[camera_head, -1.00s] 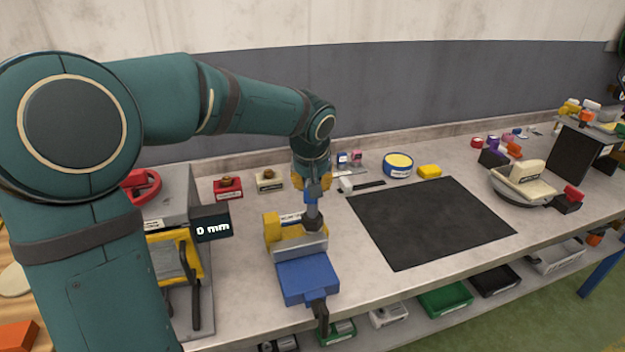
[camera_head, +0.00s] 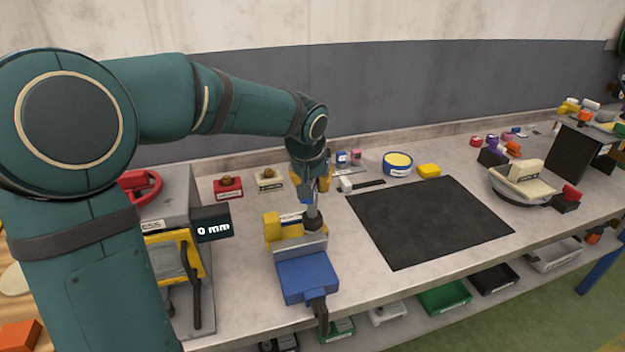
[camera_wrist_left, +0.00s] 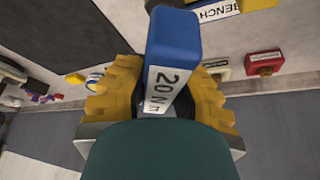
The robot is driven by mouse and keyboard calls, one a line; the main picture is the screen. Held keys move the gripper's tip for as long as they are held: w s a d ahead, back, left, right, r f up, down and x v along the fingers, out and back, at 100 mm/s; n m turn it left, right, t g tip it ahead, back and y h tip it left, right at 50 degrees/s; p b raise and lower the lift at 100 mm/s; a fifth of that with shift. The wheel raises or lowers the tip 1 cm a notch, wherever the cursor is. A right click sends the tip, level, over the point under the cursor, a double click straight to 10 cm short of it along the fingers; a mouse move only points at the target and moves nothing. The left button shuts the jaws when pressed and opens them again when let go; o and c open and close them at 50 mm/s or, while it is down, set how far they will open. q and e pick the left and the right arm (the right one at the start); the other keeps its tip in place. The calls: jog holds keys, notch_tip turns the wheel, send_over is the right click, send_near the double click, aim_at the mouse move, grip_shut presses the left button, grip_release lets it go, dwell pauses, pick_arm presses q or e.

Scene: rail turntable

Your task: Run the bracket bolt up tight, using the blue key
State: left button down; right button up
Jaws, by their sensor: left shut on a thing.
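My left gripper (camera_head: 311,183) has yellow fingers shut on the blue key (camera_head: 307,200), above the bench vise. In the left wrist view the blue key (camera_wrist_left: 172,45) stands between the yellow fingers (camera_wrist_left: 160,100) and carries a "20 N m" label. In the head view a grey shaft (camera_head: 313,215) runs down below the blue part to the vise jaws. The blue vise (camera_head: 306,279) has a grey jaw and a dark handle at its front. The bracket and bolt cannot be told apart there, and the contact at the shaft's lower end is unclear. My right gripper is out of view.
A press with a "0 mm" display (camera_head: 212,228) stands left of the vise. A black mat (camera_head: 430,222) lies bare to the right. Behind are a red block (camera_head: 228,189), a cream block (camera_head: 268,181) and a round blue-yellow tin (camera_head: 397,164).

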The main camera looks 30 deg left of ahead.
pick_arm(q)
jog(key=shift+m+p, duration=0.3)
jog(key=shift+m, duration=0.2)
jog(key=shift+m+h, duration=0.3)
jog(key=shift+m, duration=0.1)
jog(key=shift+n, duration=0.6)
jog(key=shift+r, duration=0.1)
jog(key=shift+r+p, duration=1.8)
jog(key=shift+r, duration=0.65)
